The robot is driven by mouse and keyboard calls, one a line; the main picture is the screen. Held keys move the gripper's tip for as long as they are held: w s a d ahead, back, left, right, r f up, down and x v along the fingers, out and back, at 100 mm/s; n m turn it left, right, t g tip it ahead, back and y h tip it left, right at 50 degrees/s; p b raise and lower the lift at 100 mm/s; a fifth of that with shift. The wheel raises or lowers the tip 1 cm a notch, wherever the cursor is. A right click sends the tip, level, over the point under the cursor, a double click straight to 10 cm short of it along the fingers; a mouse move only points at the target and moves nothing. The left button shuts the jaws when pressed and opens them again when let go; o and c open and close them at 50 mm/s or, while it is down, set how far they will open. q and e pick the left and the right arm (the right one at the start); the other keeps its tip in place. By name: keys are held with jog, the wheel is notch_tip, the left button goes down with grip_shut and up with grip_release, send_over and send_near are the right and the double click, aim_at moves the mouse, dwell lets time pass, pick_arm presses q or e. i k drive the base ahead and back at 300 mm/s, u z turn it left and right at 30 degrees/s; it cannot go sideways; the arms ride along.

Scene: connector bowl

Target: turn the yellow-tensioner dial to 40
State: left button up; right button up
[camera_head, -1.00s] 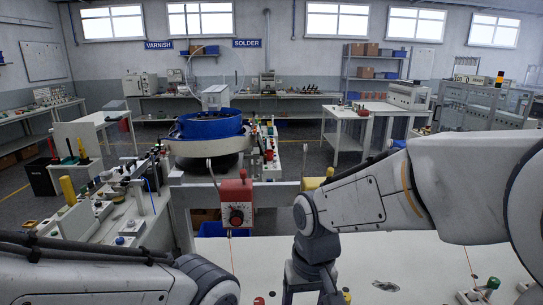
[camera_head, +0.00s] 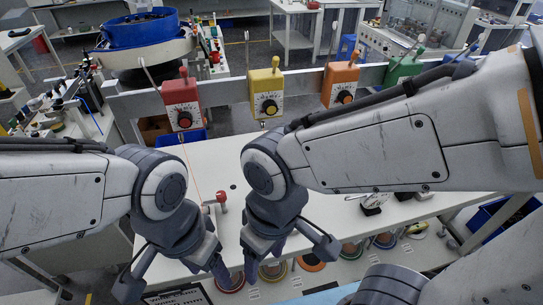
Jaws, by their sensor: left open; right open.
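The yellow tensioner (camera_head: 265,88) is mounted on the grey rail in the middle, with a rounded yellow top and a pale scale plate. My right gripper (camera_head: 288,256) is open and empty, pointing down over the white table, nearer to me and well below the dial. My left gripper (camera_head: 174,280) is open and empty, pointing down at the table's near edge, left of my right one. Neither gripper touches the tensioner.
A red tensioner (camera_head: 181,100) stands left of the yellow one; an orange (camera_head: 340,83) and a green one (camera_head: 404,68) stand right. My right forearm passes in front of the rail there. Several coloured spools (camera_head: 310,262) line the near edge. A blue bowl feeder (camera_head: 140,30) stands behind.

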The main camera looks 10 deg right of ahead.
aim_at(270, 107)
jog(key=k, duration=1)
jog(key=z, duration=1.4)
jog(key=i, duration=0.9)
jog(key=u, duration=2)
